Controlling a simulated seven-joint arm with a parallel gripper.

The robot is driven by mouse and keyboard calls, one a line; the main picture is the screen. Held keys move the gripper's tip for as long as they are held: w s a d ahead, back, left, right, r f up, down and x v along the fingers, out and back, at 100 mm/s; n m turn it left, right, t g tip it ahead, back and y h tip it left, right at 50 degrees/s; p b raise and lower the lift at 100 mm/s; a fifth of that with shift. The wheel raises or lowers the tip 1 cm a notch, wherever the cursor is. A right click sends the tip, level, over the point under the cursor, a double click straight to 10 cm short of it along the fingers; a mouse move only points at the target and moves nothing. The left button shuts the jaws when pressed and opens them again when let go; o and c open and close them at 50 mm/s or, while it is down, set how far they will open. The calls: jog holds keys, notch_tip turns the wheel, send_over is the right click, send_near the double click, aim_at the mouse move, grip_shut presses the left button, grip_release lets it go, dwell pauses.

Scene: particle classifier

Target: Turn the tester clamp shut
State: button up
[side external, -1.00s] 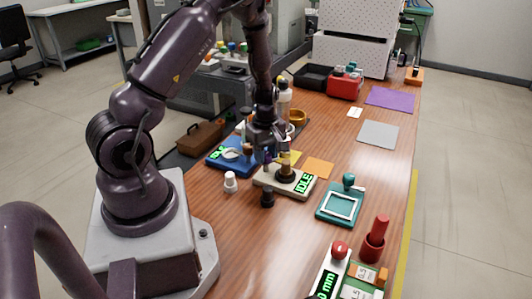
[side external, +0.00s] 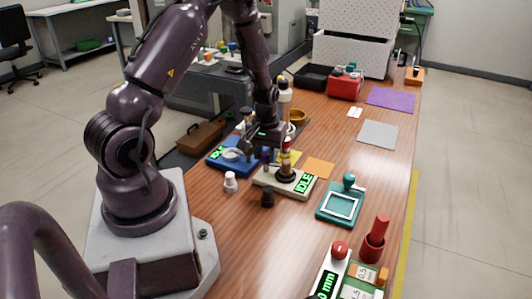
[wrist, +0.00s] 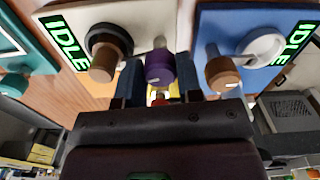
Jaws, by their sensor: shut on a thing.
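The cream tester (side external: 270,180) stands on the wooden table with a green IDLE display (side external: 304,183). A dark-ringed brown peg (side external: 286,170) stands upright on it, and a purple knob (side external: 266,155) is at its far side. In the wrist view the purple knob (wrist: 159,68) sits between the two dark blue fingers of my gripper (wrist: 159,82). My gripper is shut on this knob. The cream tester (wrist: 150,18) with its dark ring and brown peg (wrist: 103,66) shows to the left of the fingers. The side view hides part of the grip.
A blue tester (side external: 222,160) with a pale ring stands close on the left. A white-capped piece (side external: 230,182) and a black piece (side external: 267,196) stand in front. A teal frame (side external: 330,217) lies to the right, an orange sheet (side external: 318,168) behind.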

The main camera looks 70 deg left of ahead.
aim_at(266, 154)
jog(key=shift+m, duration=1.5)
jog(key=o, duration=0.9)
jog(key=shift+r, duration=0.15)
notch_tip(266, 154, up, 13)
jog(key=shift+f, duration=0.1)
